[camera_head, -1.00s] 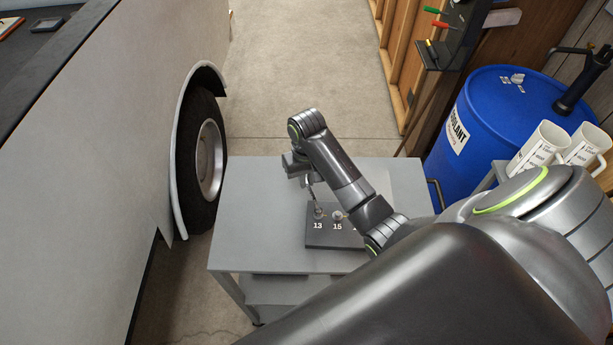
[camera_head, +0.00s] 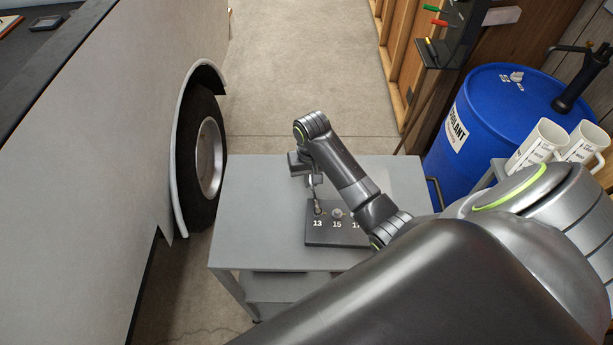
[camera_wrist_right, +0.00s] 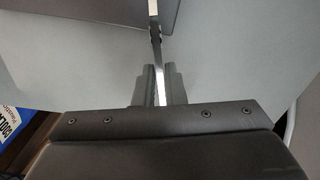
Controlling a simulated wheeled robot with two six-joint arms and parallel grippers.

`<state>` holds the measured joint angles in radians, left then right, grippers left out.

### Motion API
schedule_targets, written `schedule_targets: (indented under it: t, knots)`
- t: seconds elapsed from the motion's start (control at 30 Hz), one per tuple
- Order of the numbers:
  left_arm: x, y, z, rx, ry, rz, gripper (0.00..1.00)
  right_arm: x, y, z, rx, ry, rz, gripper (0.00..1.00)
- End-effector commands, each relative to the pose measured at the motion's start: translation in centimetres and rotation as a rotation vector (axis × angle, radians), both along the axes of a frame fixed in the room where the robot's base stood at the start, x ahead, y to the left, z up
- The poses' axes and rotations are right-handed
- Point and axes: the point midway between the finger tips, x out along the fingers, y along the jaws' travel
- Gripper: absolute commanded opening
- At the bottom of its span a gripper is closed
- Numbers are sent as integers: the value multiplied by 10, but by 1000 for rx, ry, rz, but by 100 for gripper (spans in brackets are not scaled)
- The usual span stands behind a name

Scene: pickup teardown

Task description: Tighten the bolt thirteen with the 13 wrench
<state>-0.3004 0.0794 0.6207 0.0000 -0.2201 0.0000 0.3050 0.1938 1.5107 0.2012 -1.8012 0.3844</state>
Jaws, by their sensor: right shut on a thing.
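My right gripper (camera_head: 312,181) is over the grey cart and shut on the wrench. The wrench (camera_wrist_right: 155,42) shows in the right wrist view as a thin shiny bar running up from between the fingers (camera_wrist_right: 160,88). In the head view its far end reaches down to bolt thirteen (camera_head: 318,211), above the label 13 on the dark block (camera_head: 328,238). Whether the wrench end sits fully around the bolt is too small to tell. Bolt fifteen (camera_head: 337,213) stands to the right. A further label is partly hidden by my arm. My left gripper is not in view.
The grey cart top (camera_head: 255,215) is clear left of the block. A vehicle with a wheel (camera_head: 205,160) stands at left. A tool rack (camera_head: 440,50) hangs behind.

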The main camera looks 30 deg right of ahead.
Motion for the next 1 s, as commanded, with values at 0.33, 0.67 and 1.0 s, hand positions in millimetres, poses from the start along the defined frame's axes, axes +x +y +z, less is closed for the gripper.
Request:
schedule_targets:
  t: [0.33,0.67,1.0]
  knots:
    - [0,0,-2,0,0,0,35,-4,-6,-4,1,8,-75,0]
    - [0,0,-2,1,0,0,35,-12,-19,-6,1,10,-253,0]
    - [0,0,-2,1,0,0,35,-14,-22,-6,0,10,-302,0]
